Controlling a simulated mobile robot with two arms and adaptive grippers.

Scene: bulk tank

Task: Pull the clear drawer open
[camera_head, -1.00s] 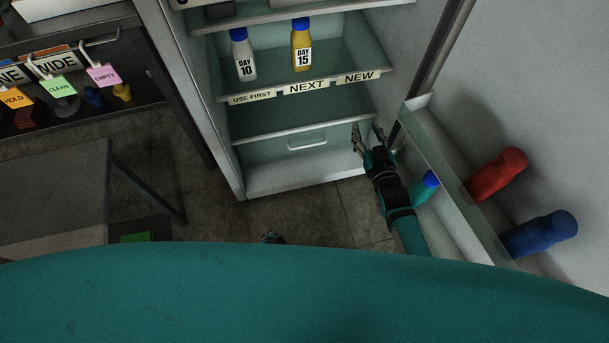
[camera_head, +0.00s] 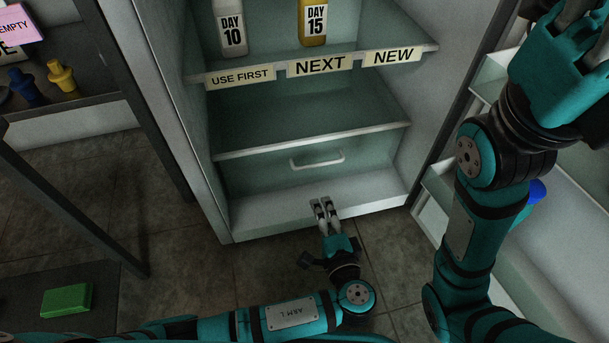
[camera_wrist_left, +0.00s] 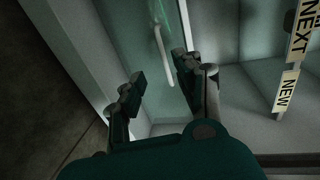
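The clear drawer (camera_head: 365,152) is the see-through greenish front at the bottom of the open fridge, with a pale bar handle (camera_head: 317,163). It looks shut. My left gripper (camera_head: 324,203) is in front of and below the handle, near the fridge's bottom ledge. In the left wrist view its fingers (camera_wrist_left: 158,85) are spread, with the handle (camera_wrist_left: 163,55) showing beyond the gap between them; they do not appear to touch it. My right gripper (camera_head: 585,25) is raised at the top right, cut by the frame edge, away from the drawer.
Bottles marked DAY 10 (camera_head: 232,28) and DAY 15 (camera_head: 313,22) stand on the shelf above, over labels USE FIRST, NEXT and NEW. The open fridge door (camera_head: 515,255) with its bins is at right. A dark table frame (camera_head: 70,210) stands left. Floor before the fridge is clear.

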